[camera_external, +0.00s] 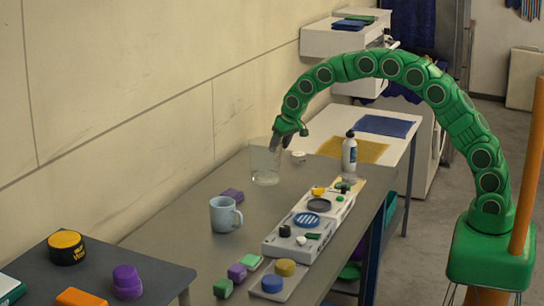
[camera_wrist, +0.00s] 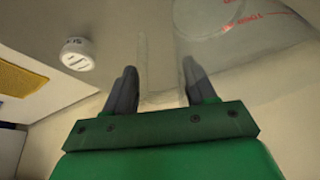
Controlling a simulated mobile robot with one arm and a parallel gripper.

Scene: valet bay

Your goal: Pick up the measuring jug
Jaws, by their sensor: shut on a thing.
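The measuring jug (camera_external: 263,166) is a clear vessel standing upright on the grey table near the wall in the external view. In the wrist view the clear jug (camera_wrist: 232,20) shows at the upper right, with red markings on it. My gripper (camera_external: 281,142) is at the right side of the jug's upper part. In the wrist view its two dark fingers (camera_wrist: 160,80) stand either side of a clear upright strip, which looks like the jug's handle; they are shut on it. The exact contact is hard to see through the clear material.
Bare table lies between jug and panel.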

